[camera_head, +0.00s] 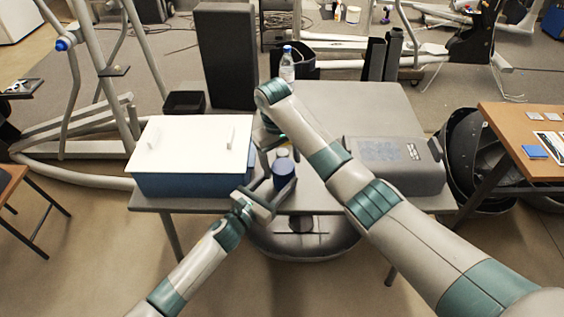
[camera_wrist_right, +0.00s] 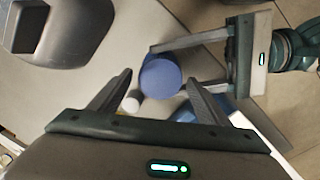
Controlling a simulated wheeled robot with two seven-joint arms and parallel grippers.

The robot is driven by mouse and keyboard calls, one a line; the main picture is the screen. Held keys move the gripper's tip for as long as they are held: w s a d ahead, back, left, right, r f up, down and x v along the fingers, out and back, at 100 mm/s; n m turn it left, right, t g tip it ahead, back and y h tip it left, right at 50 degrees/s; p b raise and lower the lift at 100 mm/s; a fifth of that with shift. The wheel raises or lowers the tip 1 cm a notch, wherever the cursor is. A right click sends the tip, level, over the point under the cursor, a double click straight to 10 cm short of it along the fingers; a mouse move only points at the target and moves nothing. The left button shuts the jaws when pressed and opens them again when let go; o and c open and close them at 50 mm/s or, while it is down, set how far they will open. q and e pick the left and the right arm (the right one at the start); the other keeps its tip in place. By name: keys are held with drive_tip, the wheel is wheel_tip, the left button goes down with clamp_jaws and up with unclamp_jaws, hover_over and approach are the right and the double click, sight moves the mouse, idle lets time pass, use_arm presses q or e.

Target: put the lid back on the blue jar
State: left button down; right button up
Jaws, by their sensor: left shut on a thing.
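The blue jar (camera_head: 284,171) stands upright near the table's front edge. My left gripper (camera_head: 272,188) is shut on it from the front left, with a finger on each side. In the right wrist view the jar's top (camera_wrist_right: 160,77) is a flat, round blue face with no opening showing. It looks like a lid on the jar, but I cannot tell whether it is fully seated. My right gripper (camera_wrist_right: 158,82) is open and empty above the jar, its fingers on either side of it in that view. My right arm partly hides the area behind the jar in the head view.
A white-lidded blue box (camera_head: 190,150) stands left and a grey case (camera_head: 395,163) right. A small white object (camera_wrist_right: 131,103) is beside the jar. A water bottle (camera_head: 287,66) and tall dark block (camera_head: 226,60) stand behind. The table's back right (camera_head: 360,105) is clear.

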use_arm(q)
drive_tip(key=shift+r, duration=0.1)
use_arm(e)
drive_tip(key=shift+r, duration=0.1)
use_arm(q)
drive_tip(key=shift+w, duration=0.1)
use_arm(e)
drive_tip(key=shift+s+a+r, duration=0.1)
drive_tip(key=shift+r, duration=1)
drive_tip(key=shift+a+r, duration=0.1)
drive_tip(key=shift+r, duration=0.95)
drive_tip(key=shift+c, duration=0.4)
drive_tip(key=r+n, duration=0.1)
drive_tip(key=n, duration=0.2)
drive_tip(key=shift+r+n, duration=0.3)
drive_tip(key=shift+r, duration=0.05)
drive_tip(key=n, duration=0.1)
drive_tip(key=r+n, duration=0.1)
drive_tip(key=n, duration=0.1)
drive_tip(key=shift+a+r, duration=0.1)
drive_tip(key=shift+f, duration=0.2)
